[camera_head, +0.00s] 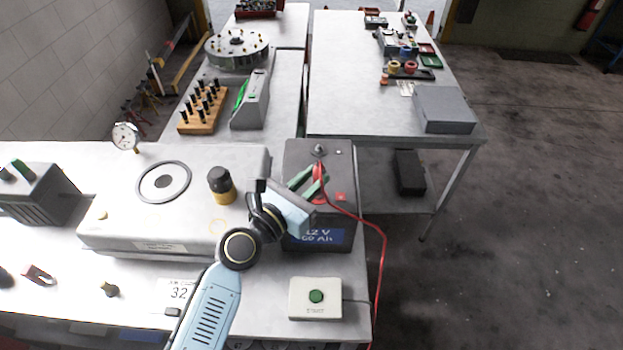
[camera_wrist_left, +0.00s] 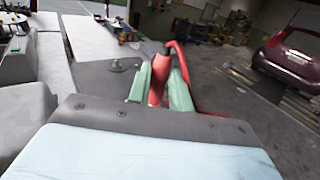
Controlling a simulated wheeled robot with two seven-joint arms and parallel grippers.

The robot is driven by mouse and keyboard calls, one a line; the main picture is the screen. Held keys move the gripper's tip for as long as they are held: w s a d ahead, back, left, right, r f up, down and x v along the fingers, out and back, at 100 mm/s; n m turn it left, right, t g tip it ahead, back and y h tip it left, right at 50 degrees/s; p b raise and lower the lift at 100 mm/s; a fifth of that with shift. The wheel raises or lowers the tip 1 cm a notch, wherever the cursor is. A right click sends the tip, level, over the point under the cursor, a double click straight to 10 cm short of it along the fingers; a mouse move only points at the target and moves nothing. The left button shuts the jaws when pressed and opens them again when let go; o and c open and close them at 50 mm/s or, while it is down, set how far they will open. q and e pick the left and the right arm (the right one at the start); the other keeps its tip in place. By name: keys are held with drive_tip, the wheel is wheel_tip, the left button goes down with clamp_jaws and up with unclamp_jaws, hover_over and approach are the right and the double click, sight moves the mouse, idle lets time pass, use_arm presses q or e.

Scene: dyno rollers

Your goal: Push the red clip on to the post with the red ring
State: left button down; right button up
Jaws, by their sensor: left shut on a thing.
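The red clip (camera_head: 320,183) is held between the green fingers of my left gripper (camera_head: 308,180), above the top of the dark battery (camera_head: 330,160). In the left wrist view the red clip (camera_wrist_left: 158,82) sits between the two green fingers (camera_wrist_left: 158,85). A red cable (camera_head: 383,262) runs from the clip to the right and down. A grey post (camera_head: 319,150) stands at the back of the battery top. A red patch (camera_head: 341,196) shows on the battery just right of the clip. A post with a red ring cannot be made out clearly; my gripper covers part of the battery.
A white box with a green button (camera_head: 315,298) stands in front of the battery. A grey box (camera_head: 444,110) lies on the back table. Open floor is right.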

use_arm(q)
drive_tip(key=shift+s+r+p, duration=0.1)
drive_tip(key=shift+p, duration=0.25)
idle(0.4)
drive_tip(key=shift+f, duration=0.35)
idle(0.9)
drive_tip(key=shift+f+b, duration=0.45)
drive_tip(key=shift+f, duration=0.15)
idle(0.6)
drive_tip(key=c, duration=1.2)
unclamp_jaws()
drive_tip(key=b+v, duration=0.1)
drive_tip(key=v, duration=1.2)
drive_tip(key=shift+s+b, duration=0.25)
drive_tip(key=shift+b, duration=0.15)
